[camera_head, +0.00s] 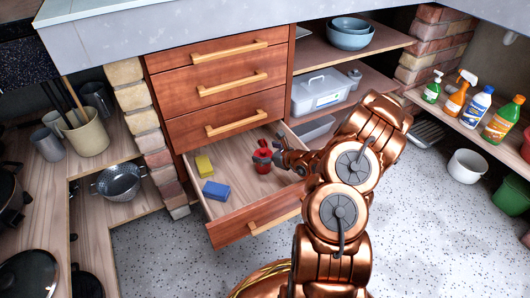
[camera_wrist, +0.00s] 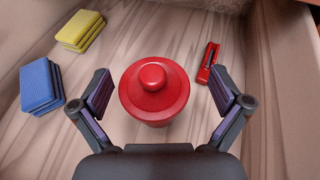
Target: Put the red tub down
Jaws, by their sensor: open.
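The red tub (camera_wrist: 154,90), round with a knobbed lid, stands upright on the floor of the open bottom drawer (camera_head: 224,235). In the wrist view my gripper (camera_wrist: 162,92) is open, with one finger on each side of the tub and a visible gap to both. In the head view the tub (camera_head: 262,160) sits toward the right of the drawer, with my gripper (camera_head: 276,155) reaching in from the right and hiding part of that area.
Yellow sponges (camera_wrist: 81,31) and blue sponges (camera_wrist: 41,85) lie left of the tub. A small red object (camera_wrist: 208,63) lies close to its right. The drawer walls border this space, and closed drawers (camera_head: 222,88) rise behind it. Bare drawer floor lies around the tub.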

